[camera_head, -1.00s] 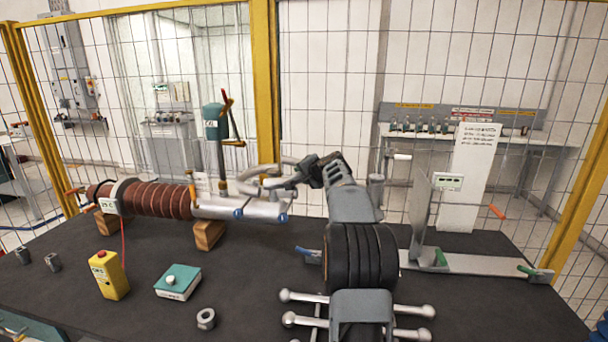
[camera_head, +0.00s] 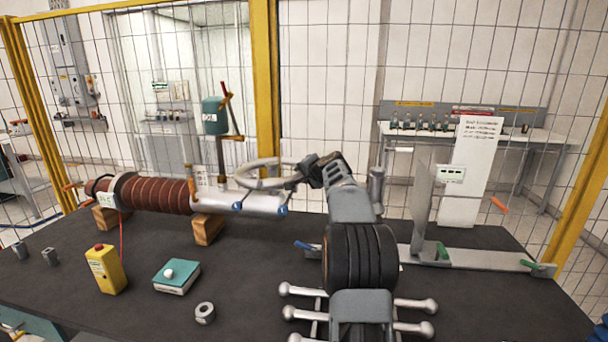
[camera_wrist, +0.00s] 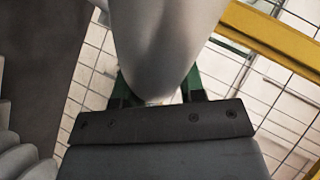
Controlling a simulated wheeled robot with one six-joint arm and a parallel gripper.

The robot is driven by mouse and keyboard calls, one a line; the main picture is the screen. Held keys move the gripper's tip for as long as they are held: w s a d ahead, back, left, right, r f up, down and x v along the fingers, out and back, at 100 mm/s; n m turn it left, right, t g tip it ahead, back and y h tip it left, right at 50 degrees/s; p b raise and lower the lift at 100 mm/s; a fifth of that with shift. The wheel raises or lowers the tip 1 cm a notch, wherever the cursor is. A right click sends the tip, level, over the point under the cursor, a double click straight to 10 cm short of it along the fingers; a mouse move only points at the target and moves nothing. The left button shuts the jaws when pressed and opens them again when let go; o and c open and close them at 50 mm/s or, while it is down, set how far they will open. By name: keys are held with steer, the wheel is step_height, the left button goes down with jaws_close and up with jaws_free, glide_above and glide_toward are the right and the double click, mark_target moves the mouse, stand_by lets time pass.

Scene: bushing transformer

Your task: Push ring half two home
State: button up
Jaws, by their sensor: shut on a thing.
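A grey curved piece (camera_head: 264,163), which looks like a ring half, is at my gripper (camera_head: 297,179). It stands just above the right part of the silver tube (camera_head: 240,200) of the bushing; whether it touches the tube is unclear. In the wrist view, the green-tipped fingers of my gripper (camera_wrist: 159,98) close on a large smooth grey body (camera_wrist: 166,40), which fills the middle and hides what lies beyond. The bushing's red-brown ribbed part (camera_head: 158,194) lies to the left. I cannot tell ring half one from two here.
A teal oil can (camera_head: 214,116) on a post stands behind the tube. A wooden block (camera_head: 208,229) supports the bushing. A yellow button box (camera_head: 105,270), teal box (camera_head: 177,277) and nut (camera_head: 204,313) lie in front. A metal plate stand (camera_head: 424,200) is at right.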

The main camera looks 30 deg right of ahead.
steer(key=shift+f+b, duration=0.3)
steer(key=shift+f, duration=0.05)
steer(key=o, duration=1.1)
steer(key=shift+s, duration=0.15)
steer(key=b+v, duration=0.2)
steer(key=v, duration=1.1)
steer(key=shift+s+r+b, duration=0.2)
steer(key=shift+s+b, duration=0.05)
steer(key=shift+b, duration=0.1)
